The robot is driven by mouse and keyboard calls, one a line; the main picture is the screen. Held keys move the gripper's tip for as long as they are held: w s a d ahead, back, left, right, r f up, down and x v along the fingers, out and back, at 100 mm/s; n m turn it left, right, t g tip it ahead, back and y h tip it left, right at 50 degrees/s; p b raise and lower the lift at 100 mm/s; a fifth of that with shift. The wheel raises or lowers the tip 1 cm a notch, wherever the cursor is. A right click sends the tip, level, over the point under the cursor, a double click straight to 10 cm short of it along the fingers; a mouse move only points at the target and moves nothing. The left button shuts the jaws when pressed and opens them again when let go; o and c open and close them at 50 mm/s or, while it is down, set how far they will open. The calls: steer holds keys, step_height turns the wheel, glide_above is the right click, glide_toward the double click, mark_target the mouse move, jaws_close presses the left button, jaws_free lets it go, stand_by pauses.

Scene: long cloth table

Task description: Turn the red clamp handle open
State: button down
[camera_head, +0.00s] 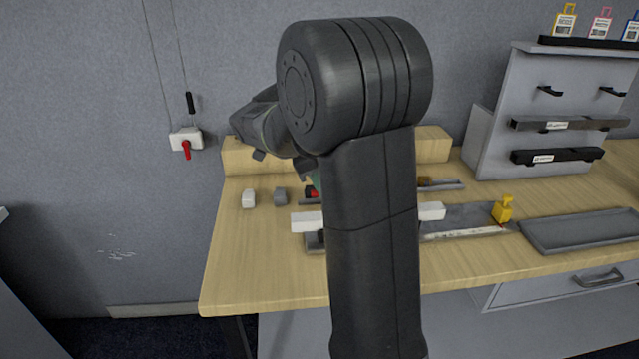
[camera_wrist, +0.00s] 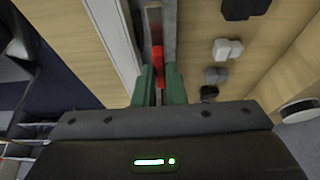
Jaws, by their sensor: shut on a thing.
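The red clamp handle (camera_wrist: 157,60) is between the two green fingers of my gripper (camera_wrist: 160,78) in the wrist view. The fingers are shut on it. The handle lies along a grey metal rail or channel (camera_wrist: 168,25), with a rusty-brown strip beyond it. In the head view only a small red part of the handle (camera_head: 311,191) shows, low over the bench. My own arm hides most of the clamp and the gripper there.
Small white (camera_head: 248,198) and grey (camera_head: 280,196) blocks stand on the wooden bench (camera_head: 240,270) at left. A yellow piece (camera_head: 503,209) and a grey tray (camera_head: 585,231) lie at right. A white wall box (camera_head: 180,136) carries another red lever. A grey rack (camera_head: 540,90) stands behind.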

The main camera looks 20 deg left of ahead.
stand_by(0.5)
steer(key=c, duration=1.5)
jaws_free()
steer(key=p+v, duration=0.1)
steer(key=v, duration=1.2)
steer(key=shift+a+r, duration=0.1)
steer(key=shift+r, duration=0.3)
steer(key=b+x, duration=0.1)
steer(key=x, duration=1.3)
steer(key=shift+s, duration=0.1)
